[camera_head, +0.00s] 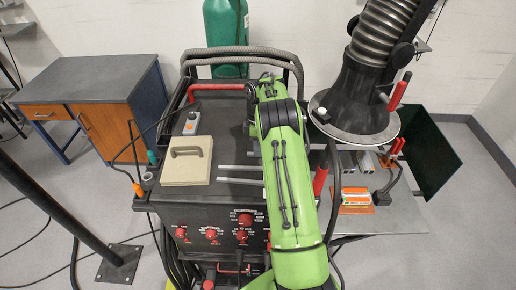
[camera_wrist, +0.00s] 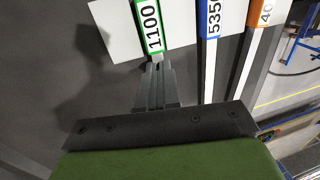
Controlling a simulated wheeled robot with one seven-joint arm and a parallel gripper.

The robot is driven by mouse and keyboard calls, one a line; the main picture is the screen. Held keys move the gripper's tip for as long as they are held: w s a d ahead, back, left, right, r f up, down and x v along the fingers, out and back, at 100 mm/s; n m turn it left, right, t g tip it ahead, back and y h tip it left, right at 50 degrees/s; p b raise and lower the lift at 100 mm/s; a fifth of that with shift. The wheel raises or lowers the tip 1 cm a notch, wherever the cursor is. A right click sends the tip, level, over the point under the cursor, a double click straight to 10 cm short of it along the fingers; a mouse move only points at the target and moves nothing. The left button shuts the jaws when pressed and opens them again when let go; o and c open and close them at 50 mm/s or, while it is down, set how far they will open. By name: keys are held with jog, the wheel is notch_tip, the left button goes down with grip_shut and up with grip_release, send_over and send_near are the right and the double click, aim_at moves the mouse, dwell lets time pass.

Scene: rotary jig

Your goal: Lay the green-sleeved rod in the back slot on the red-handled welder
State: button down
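The green-sleeved rod (camera_wrist: 148,26), its label reading 1100, shows at the top of the wrist view. Its pale shaft runs down from the sleeve to between my fingertips. My gripper (camera_wrist: 158,70) has its narrow fingers close together and looks shut on this shaft; the stretch behind the fingers is hidden. The red-handled welder (camera_head: 160,222) is the dark cabinet in the middle of the head view. Two bare grey rod lengths stick out left from under my arm on its top. My arm covers my gripper and the sleeves there, and I cannot make out the back slot.
A blue-sleeved rod (camera_wrist: 212,22) and an orange-sleeved rod (camera_wrist: 262,12) lie to the right in the wrist view. A beige handled block (camera_head: 187,160) and a grey device (camera_head: 191,123) stand on the welder's left side. A fume hose hood (camera_head: 356,105) hangs close to my arm's right.

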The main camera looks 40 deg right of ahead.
jog(key=c, duration=1.4)
grip_release()
jog(key=shift+f, duration=0.1)
jog(key=shift+o, duration=0.2)
notch_tip(320, 180, up, 12)
jog(key=w+d+p, duration=0.1)
jog(key=w+p, duration=0.1)
jog(key=p, duration=0.2)
jog(key=s+a+r+m+t+h, duration=0.1)
jog(key=s+a+r+m+t, duration=0.15)
jog(key=a+r, duration=0.55)
jog(key=s+a+r+m+t, duration=0.15)
jog(key=s+a+r, duration=0.25)
jog(key=a+r, duration=0.4)
jog(key=s+a+r+m+t, duration=0.1)
jog(key=s+a+m, duration=0.15)
jog(key=s, duration=0.25)
jog(key=s+a+r+m, duration=0.1)
jog(key=s+a+r, duration=0.15)
jog(key=s, duration=0.35)
jog(key=s+a+f+m+t, duration=0.2)
jog(key=s+f, duration=0.4)
jog(key=s, duration=0.6)
jog(key=shift+f+m, duration=0.35)
jog(key=shift+m, duration=0.2)
